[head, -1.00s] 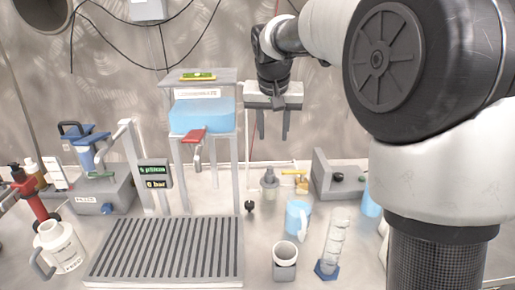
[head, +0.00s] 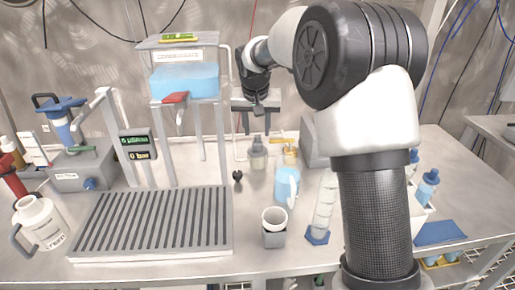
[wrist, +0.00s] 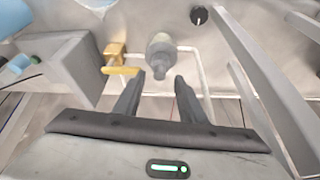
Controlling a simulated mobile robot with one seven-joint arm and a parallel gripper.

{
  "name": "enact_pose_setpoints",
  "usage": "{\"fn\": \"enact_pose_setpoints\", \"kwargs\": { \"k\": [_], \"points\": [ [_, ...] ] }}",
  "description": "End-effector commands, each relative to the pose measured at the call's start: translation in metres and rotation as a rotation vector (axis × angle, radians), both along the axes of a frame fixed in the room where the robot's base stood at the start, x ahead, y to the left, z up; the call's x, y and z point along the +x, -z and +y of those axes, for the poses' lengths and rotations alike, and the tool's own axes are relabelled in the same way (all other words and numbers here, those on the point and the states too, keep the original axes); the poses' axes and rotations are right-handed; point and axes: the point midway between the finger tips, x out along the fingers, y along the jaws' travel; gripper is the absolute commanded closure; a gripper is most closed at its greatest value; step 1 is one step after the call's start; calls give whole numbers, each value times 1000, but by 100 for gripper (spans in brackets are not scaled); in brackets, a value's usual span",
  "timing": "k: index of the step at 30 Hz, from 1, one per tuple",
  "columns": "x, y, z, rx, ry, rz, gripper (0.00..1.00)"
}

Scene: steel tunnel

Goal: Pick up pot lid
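I cannot make out a clear pot lid. A small grey pot-like fitting with a narrower end shows in the wrist view (wrist: 161,50) and stands at the back of the bench in the head view (head: 258,154); I cannot tell whether its top is a lid. My gripper (wrist: 158,84) is open and empty, with a clear gap between its fingers. The fitting's narrow end shows between and beyond the fingertips, apart from them as far as I can tell. In the head view my gripper (head: 255,118) hangs above and behind the fitting.
A yellow brass valve (wrist: 118,60) is close beside the fitting. A grey block (wrist: 72,68) stands at the left in the wrist view. The blue-water tank's stand (head: 165,150), a black knob (head: 238,175), a blue jug (head: 287,185) and a clear cylinder (head: 323,205) crowd the bench.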

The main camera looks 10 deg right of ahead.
Motion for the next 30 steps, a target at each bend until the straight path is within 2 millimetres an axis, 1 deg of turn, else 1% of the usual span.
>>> {"fn": "enact_pose_setpoints", "kwargs": {
  "k": [9, 12, 17, 23, 30],
  "points": [
    [17, 42, -3, 0, 0, 2, 63],
    [20, 45, -4, 0, 0, 0, 63],
    [20, 44, -4, 0, 0, 0, 63],
    [20, 44, -4, 0, 0, 0, 95],
    [20, 43, -4, 0, 0, 0, 95]
  ]
}}
